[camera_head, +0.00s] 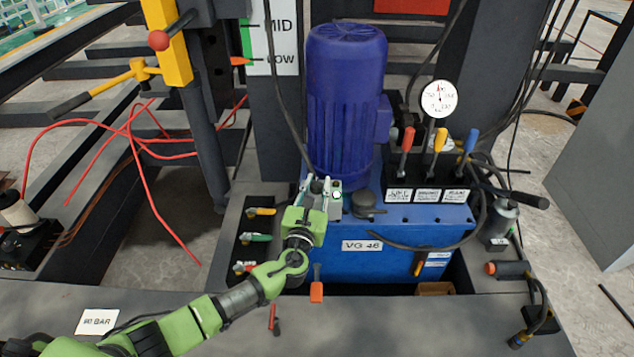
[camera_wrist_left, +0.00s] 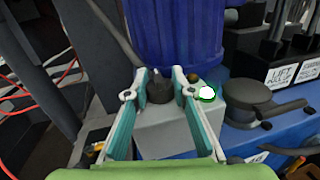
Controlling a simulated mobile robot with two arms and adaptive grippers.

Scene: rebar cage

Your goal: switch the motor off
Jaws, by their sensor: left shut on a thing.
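The blue finned motor (camera_head: 345,105) stands upright on the blue power unit tank. At its foot is a small grey switch box (camera_wrist_left: 170,133), also in the head view (camera_head: 336,209). A black rotary knob (camera_wrist_left: 158,91) with a pale pointer mark sits on the box. My left gripper (camera_head: 319,186) reaches the box from the front; its two teal-lined fingers (camera_wrist_left: 158,92) are shut on the knob, one on each side. Beside the right finger a round lamp (camera_wrist_left: 207,92) glows white with a green rim. A small amber lamp (camera_wrist_left: 193,78) behind it looks dark. My right gripper is out of view.
A black filler cap (camera_head: 366,203) is right of the box. Red, yellow and blue levers (camera_head: 439,140) and a pressure gauge (camera_head: 439,98) stand farther right. Several small coloured valve handles (camera_head: 258,238) lie left of my gripper. A hose crosses the tank front.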

